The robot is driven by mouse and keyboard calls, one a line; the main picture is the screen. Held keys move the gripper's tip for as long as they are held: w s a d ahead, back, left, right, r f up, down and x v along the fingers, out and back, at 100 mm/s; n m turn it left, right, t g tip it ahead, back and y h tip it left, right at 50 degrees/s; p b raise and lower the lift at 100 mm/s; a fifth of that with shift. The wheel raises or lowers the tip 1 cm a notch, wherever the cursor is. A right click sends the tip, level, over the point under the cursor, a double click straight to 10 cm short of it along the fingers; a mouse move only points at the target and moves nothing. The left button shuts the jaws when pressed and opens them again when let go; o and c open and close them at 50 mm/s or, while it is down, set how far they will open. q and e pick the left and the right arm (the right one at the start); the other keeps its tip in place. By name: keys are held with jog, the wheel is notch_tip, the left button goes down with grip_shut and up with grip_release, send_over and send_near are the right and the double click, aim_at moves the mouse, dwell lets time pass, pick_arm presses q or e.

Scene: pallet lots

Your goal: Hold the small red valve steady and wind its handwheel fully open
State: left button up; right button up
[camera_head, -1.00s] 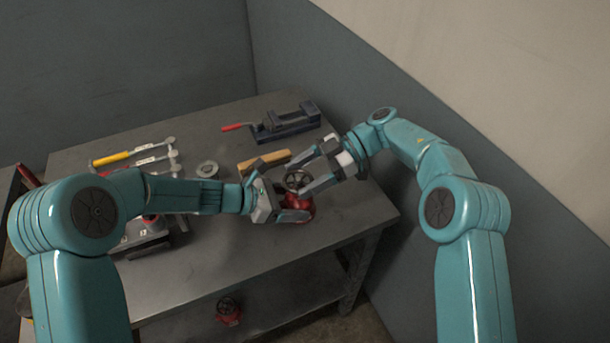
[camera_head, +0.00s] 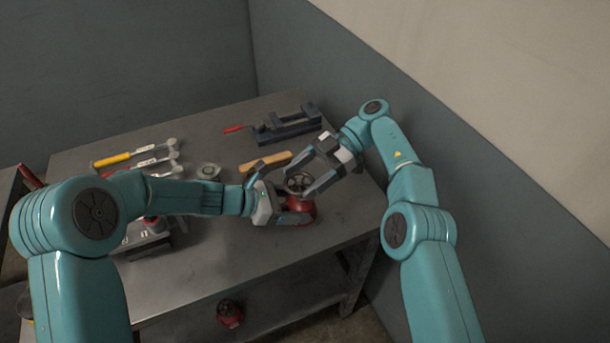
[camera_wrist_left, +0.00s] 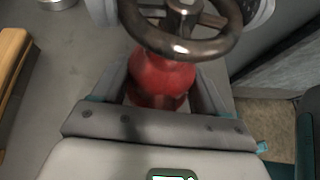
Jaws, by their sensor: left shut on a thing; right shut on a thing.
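The small red valve (camera_head: 302,208) stands on the grey workbench near its right front edge. Its dark handwheel (camera_head: 298,182) is on top. My left gripper (camera_head: 284,207) is shut on the valve's red body, coming from the left. In the left wrist view the red body (camera_wrist_left: 160,78) sits between the fingers, with the handwheel (camera_wrist_left: 180,42) above them. My right gripper (camera_head: 308,177) is shut on the handwheel from the upper right. Part of the valve body is hidden by the left gripper.
A wooden-coloured bar (camera_head: 265,163) lies just behind the valve. A dark vise with a red handle (camera_head: 288,126) is at the back. Hammers (camera_head: 136,153) and a round metal piece (camera_head: 208,171) lie at the left. Another red valve (camera_head: 229,314) is on the lower shelf. A wall rises at the right.

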jog(key=shift+a, duration=0.1)
jog(key=o, duration=1.1)
jog(key=shift+w+r+m+t+y, duration=0.1)
jog(key=shift+r+m+t+y, duration=0.05)
jog(key=shift+m+t+y, duration=0.3)
jog(key=shift+s+m+t+y, duration=0.25)
jog(key=shift+m+t+y, duration=0.1)
jog(key=shift+m+t, duration=0.55)
jog(key=m+t, duration=0.2)
jog(key=t, duration=0.1)
jog(key=m+t, duration=0.1)
jog(key=shift+s+d+m+y, duration=0.2)
jog(key=shift+s+m+y, duration=0.05)
jog(key=shift+s+y, duration=0.05)
jog(key=m+t, duration=0.2)
jog(key=m+t+h, duration=0.1)
jog(key=m+t, duration=0.3)
jog(key=t, duration=0.1)
jog(key=shift+s+a+h, duration=0.2)
jog(key=shift+s+h, duration=0.2)
jog(key=shift+d+m+t+h, duration=0.25)
jog(key=shift+m+h, duration=0.05)
jog(key=v, duration=1.1)
jog(key=shift+s+d, duration=0.2)
jog(key=shift+d, duration=0.05)
